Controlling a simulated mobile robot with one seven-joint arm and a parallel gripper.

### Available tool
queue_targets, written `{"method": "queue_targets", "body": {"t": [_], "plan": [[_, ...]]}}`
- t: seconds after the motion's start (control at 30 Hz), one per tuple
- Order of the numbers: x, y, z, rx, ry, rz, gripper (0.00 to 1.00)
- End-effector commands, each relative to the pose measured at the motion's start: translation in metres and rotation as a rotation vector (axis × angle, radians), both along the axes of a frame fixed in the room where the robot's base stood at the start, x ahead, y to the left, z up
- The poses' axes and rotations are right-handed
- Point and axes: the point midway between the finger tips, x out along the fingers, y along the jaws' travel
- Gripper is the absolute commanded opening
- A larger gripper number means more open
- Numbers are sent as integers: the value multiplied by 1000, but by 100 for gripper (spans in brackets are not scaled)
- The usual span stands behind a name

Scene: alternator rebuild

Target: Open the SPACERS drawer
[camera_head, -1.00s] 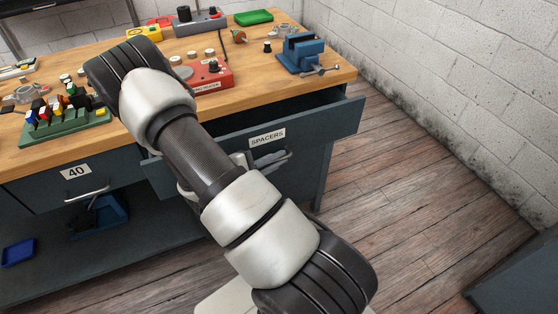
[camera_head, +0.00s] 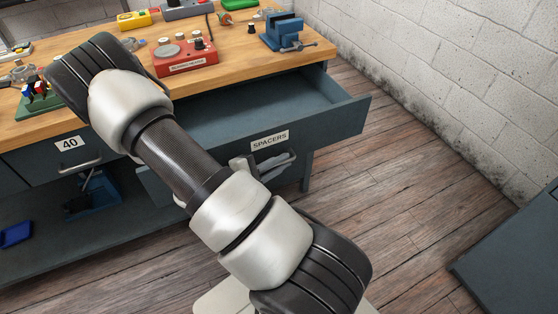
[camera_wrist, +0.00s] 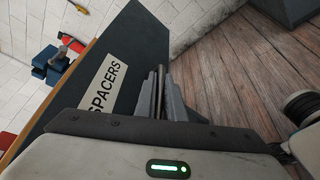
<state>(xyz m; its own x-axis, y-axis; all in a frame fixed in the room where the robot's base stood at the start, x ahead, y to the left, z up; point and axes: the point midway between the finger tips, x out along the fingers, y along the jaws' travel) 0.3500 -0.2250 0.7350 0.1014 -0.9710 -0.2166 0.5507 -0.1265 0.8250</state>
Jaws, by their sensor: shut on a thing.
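The SPACERS drawer (camera_head: 345,118) is pulled well out from the workbench, and the part of its inside that shows looks empty. Its label reads SPACERS, and the drawer front also shows in the wrist view (camera_wrist: 140,50). My gripper (camera_head: 272,163) is at the drawer front, just below the label, shut on the drawer handle. In the wrist view my gripper's fingers (camera_wrist: 160,95) are close together beside the label. My arm hides the left part of the drawer front.
A drawer labelled 40 (camera_head: 68,160) is shut on the left. On the wooden benchtop (camera_head: 235,72) are a red tester box (camera_head: 185,58), a blue vise (camera_head: 283,33) and a green rack (camera_head: 40,103). Open wooden floor lies right of the drawer, before a white brick wall (camera_head: 450,80).

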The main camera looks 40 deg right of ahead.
Motion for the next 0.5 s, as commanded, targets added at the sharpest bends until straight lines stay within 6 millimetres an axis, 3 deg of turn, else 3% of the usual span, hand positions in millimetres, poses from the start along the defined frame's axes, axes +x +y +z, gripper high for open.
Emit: {"method": "queue_targets", "body": {"t": [0.27,0.33,0.5], "plan": [[1,0,1,0,-2,1,0],[1,0,1,0,-2,1,16],[1,0,0,0,-1,1,17]]}}
